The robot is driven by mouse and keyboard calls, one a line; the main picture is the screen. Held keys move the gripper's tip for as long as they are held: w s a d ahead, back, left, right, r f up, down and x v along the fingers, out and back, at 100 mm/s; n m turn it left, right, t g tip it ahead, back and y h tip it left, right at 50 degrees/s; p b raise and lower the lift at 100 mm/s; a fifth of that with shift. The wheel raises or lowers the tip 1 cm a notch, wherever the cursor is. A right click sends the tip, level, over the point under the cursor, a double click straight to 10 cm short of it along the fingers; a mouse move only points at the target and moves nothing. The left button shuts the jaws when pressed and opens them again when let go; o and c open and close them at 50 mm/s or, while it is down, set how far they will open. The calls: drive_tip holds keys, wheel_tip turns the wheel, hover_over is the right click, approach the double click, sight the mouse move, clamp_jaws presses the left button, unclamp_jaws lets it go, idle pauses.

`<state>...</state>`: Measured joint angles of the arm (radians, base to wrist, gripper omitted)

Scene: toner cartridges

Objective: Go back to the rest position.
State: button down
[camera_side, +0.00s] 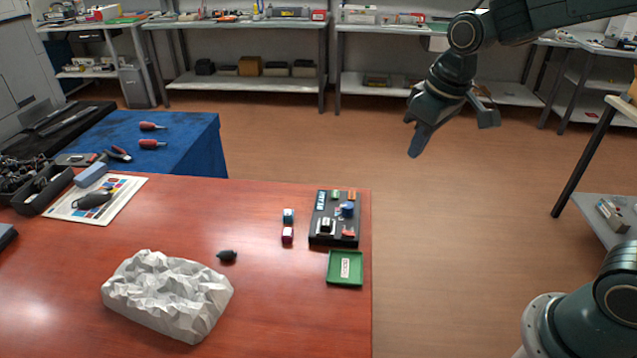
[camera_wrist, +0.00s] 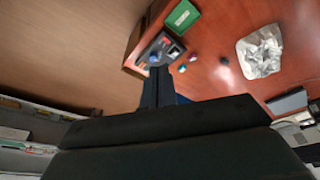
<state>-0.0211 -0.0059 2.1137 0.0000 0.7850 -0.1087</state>
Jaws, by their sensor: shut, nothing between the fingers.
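My gripper (camera_side: 416,139) is raised above the floor, to the right of the red table (camera_side: 185,229) and well clear of it. It is shut and empty. In the wrist view the closed fingers (camera_wrist: 157,72) point toward the table. A black tray (camera_side: 322,228) with several small coloured cartridges stands near the table's right edge. Two small cartridges, one blue (camera_side: 288,215) and one red (camera_side: 287,235), stand just left of it. A green tray (camera_side: 345,281) with a white label lies in front of the black tray and also shows in the wrist view (camera_wrist: 176,24).
A crumpled white block (camera_side: 165,292) and a small dark object (camera_side: 227,256) lie on the table. A blue-covered table (camera_side: 190,135) with tools stands behind at left. Shelves (camera_side: 245,83) line the back wall. The floor (camera_side: 450,240) right of the table is open.

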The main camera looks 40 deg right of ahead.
drive_tip(key=s+r+t, duration=0.1)
drive_tip(key=s+r, duration=0.1)
drive_tip(key=s, duration=0.7)
drive_tip(key=s+r+m+t, duration=0.1)
drive_tip(key=s+r, duration=0.1)
drive_tip(key=s, duration=0.7)
drive_tip(key=shift+d+r+t, duration=0.3)
drive_tip(key=shift+d+t, duration=0.1)
